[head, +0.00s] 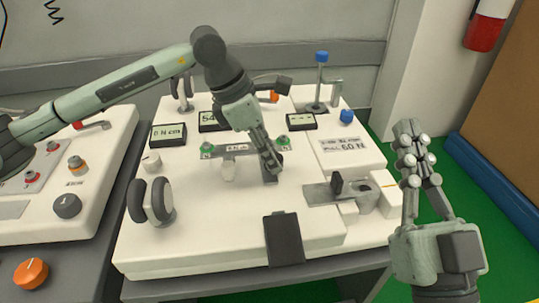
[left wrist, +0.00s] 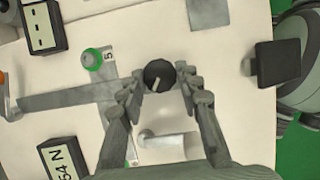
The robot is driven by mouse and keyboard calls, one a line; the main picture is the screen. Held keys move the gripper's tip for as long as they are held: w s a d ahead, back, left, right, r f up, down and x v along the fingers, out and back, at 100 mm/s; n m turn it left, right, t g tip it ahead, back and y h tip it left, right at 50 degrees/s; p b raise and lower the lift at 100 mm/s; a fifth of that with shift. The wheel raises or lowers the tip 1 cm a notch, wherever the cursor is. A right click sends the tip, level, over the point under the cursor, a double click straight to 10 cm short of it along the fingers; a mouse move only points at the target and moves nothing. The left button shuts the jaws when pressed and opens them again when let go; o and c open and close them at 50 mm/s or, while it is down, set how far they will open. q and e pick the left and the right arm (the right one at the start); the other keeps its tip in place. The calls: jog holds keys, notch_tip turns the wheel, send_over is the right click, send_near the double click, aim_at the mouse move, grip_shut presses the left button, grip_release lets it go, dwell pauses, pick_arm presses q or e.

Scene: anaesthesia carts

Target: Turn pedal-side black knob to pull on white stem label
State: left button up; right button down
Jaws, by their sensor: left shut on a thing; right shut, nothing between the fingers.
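The black knob (left wrist: 158,75) has a white pointer line and sits between the fingertips of my left gripper (left wrist: 162,84) in the left wrist view. The line points down and slightly left there. In the head view my left gripper (head: 272,163) reaches down at the middle of the white cart top, and its fingers mostly hide the knob. A black pedal (head: 283,240) is at the cart's front edge; it also shows in the left wrist view (left wrist: 278,63). I cannot read any pull label at the knob. My right gripper (head: 412,145) is shut and empty, raised at the right.
A green-ended bar (head: 240,149) lies behind the knob. A blue-capped post (head: 321,80) rises at the back. Another cart (head: 40,220) is at far left.

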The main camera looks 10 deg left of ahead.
pick_arm(q)
jog(key=shift+n, duration=0.3)
jog(key=o, duration=1.1)
jog(key=shift+o, duration=0.2)
jog(key=v, duration=1.2)
jog(key=shift+s, duration=0.1)
